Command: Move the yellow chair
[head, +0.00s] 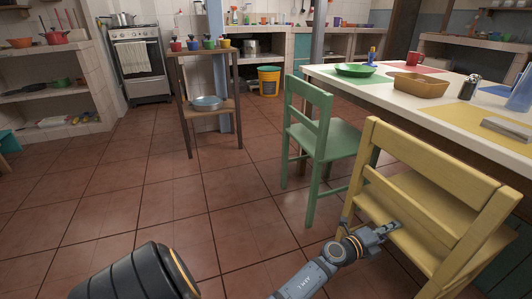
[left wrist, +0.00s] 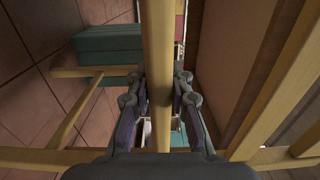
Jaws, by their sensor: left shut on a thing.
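The yellow chair (head: 425,165) stands upright at the right, beside the long white-topped table, with its slatted back toward me. My left gripper (head: 386,230) reaches in low at the chair's back. In the left wrist view a yellow bar of the chair (left wrist: 158,60) runs between the two fingers of my left gripper (left wrist: 160,105), which are shut around it. The bar hides part of the view beyond. My right gripper does not show in either view.
A green chair (head: 325,140) stands just left of the yellow one. A small wooden stand (head: 205,105) is further back. Tiled floor (head: 160,205) on the left is clear.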

